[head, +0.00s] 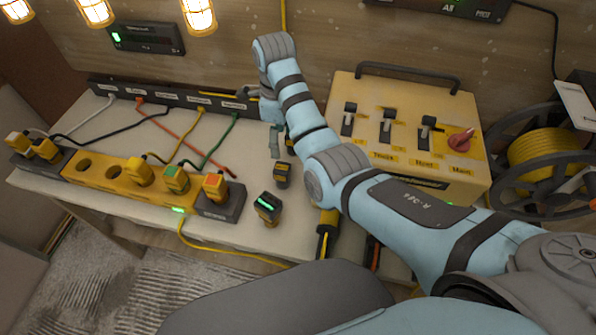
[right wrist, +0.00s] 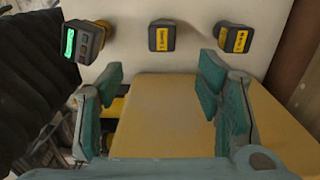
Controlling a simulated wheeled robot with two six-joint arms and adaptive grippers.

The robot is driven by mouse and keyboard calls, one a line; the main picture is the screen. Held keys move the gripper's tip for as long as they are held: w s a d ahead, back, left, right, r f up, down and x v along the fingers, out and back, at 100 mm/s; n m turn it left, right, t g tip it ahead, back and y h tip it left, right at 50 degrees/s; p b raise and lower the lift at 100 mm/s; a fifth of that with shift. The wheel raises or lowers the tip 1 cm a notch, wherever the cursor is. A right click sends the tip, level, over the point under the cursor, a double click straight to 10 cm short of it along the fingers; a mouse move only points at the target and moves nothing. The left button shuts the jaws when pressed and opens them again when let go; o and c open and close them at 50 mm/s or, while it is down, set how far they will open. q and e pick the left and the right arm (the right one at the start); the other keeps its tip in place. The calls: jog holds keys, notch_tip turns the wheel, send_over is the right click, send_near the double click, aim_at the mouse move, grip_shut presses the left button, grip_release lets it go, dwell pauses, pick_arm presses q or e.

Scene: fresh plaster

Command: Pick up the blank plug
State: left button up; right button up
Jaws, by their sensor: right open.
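Several loose dark plugs lie on the pale bench; I cannot tell for sure which is the blank plug. One plug with a lit green strip (head: 268,208) is nearest the bench's front edge; it shows upper left in the right wrist view (right wrist: 84,42). A plug with a small yellow label (head: 282,175) lies behind it, at top middle in the wrist view (right wrist: 162,36). A third plug with a yellow face (right wrist: 235,38) is mostly hidden by my arm in the head view. My right gripper (right wrist: 164,92) is open and empty, with the plugs beyond its teal fingertips.
A yellow power strip (head: 110,172) holds several plugs at left. A labelled dark rail (head: 170,97) with coloured cables runs along the back. A yellow switch box (head: 400,95) stands right of my arm, with a cable reel (head: 545,155) beside it. Clear bench (head: 245,160) lies left of the loose plugs.

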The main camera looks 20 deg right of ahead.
aim_at(282, 168)
notch_tip(282, 168, down, 14)
jog(key=shift+w+r+b, duration=0.1)
jog(key=shift+b, duration=0.75)
pick_arm(q)
notch_tip(282, 168, down, 4)
jog(key=shift+s+a+r, duration=0.1)
jog(key=shift+s+r, duration=0.05)
jog(key=shift+r, duration=0.05)
pick_arm(e)
jog(key=c, duration=1.2)
jog(key=shift+a+r, duration=0.1)
jog(key=shift+c, duration=0.2)
